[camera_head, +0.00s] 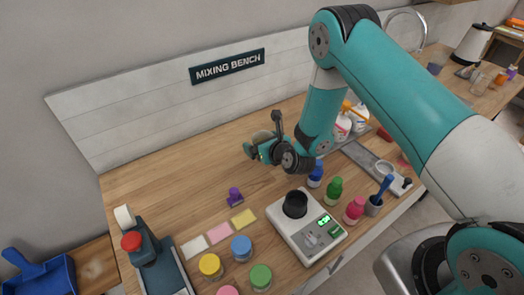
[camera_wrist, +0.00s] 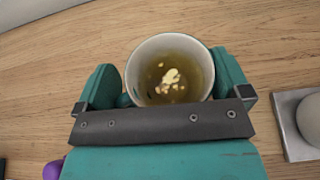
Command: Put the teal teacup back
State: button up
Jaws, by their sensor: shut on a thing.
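The teacup (camera_wrist: 170,68) is between the two teal fingers of my gripper (camera_wrist: 168,88) in the wrist view. Its pale round rim faces the camera, and inside is a yellow-brown content with lighter bits. A small teal piece, perhaps its handle, shows beside the left finger. My gripper is shut on the cup. In the head view my gripper (camera_head: 262,151) is over the middle of the wooden bench, and the cup (camera_head: 262,136) is a small brownish shape there, partly hidden by the fingers. I cannot tell whether it touches the bench.
The wooden bench (camera_head: 180,190) is clear to the left of my gripper. A purple item (camera_head: 235,195) stands in front, near coloured cards. A white scale (camera_head: 306,240) with a black cup, coloured bottles (camera_head: 334,190) and jars (camera_head: 241,247) line the front. A MIXING BENCH sign (camera_head: 228,66) hangs behind.

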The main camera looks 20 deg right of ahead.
jog(key=shift+f+p, duration=0.3)
jog(key=shift+f, duration=1.75)
jog(key=shift+f, duration=0.2)
jog(key=o, duration=0.7)
jog(key=shift+r, duration=0.1)
